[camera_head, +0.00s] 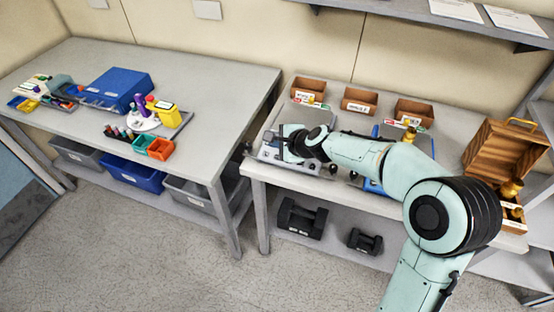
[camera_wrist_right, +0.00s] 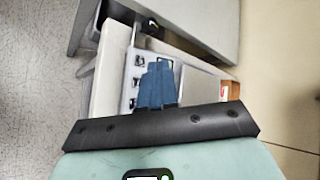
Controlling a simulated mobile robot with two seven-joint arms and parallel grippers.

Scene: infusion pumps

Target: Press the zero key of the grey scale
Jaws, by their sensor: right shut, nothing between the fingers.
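The grey scale (camera_head: 292,163) sits at the left end of the right-hand table, partly hidden by my right arm. In the right wrist view its pale body (camera_wrist_right: 108,75) shows a panel with a column of small dark-marked keys (camera_wrist_right: 135,82). My right gripper (camera_head: 268,137) is over the scale. Its blue fingers (camera_wrist_right: 157,82) are shut and empty, and lie over the panel just beside the keys. I cannot tell whether the fingertips touch it, or which key is the zero key. My left gripper is not in view.
A blue scale (camera_head: 372,186) stands to the right, partly behind my arm. Labelled brown bins (camera_head: 360,101) line the back. An open wooden case (camera_head: 505,152) stands at the right end. The left table (camera_head: 215,85) holds a blue box (camera_head: 120,88) and coloured containers.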

